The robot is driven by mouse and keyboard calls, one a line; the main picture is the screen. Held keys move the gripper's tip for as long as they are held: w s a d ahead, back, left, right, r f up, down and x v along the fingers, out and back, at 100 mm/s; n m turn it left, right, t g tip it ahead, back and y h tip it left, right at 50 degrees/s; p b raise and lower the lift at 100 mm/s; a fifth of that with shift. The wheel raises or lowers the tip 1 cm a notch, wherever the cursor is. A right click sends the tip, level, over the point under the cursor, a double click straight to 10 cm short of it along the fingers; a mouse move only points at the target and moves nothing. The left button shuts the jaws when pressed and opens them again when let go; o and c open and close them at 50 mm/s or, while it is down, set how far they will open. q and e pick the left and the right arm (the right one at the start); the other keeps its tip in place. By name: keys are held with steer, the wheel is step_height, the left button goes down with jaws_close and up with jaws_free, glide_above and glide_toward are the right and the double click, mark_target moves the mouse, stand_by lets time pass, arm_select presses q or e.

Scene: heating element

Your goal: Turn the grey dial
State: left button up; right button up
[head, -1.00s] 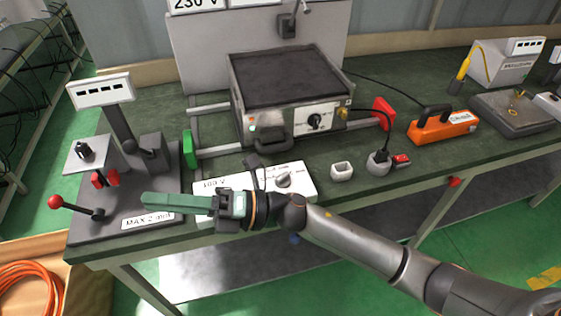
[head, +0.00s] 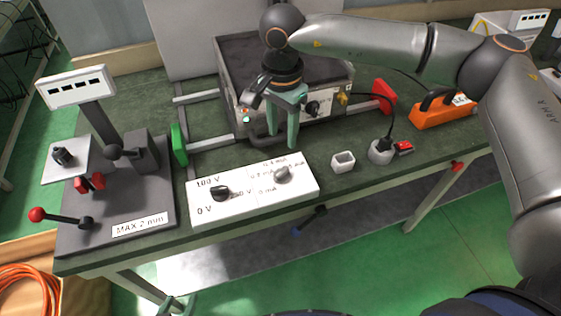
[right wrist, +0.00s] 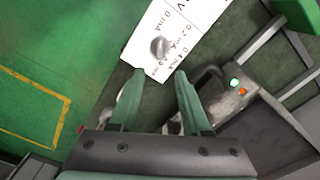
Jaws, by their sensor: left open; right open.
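The grey dial (head: 282,174) is a round knob on the right half of a white control box (head: 240,204), among mA markings. It also shows in the right wrist view (right wrist: 159,46), beyond my fingertips. My right gripper (head: 282,142) points down with its teal fingers apart and empty, just behind the dial in the head view; the right wrist view shows the fingers spread (right wrist: 158,82), with the dial ahead of the gap and not touched. My left gripper (head: 177,305) shows only its teal tips at the bottom edge, well away from the box.
A black knob (head: 220,192) sits on the box's left half. The heating plate unit (head: 328,106) stands behind my right gripper. A press stand (head: 120,205) is to the left.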

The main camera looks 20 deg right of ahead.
mark_target(282, 171)
step_height(282, 171, down, 12)
steer(key=shift+p, duration=0.85)
steer(key=shift+c, duration=0.3)
jaws_close()
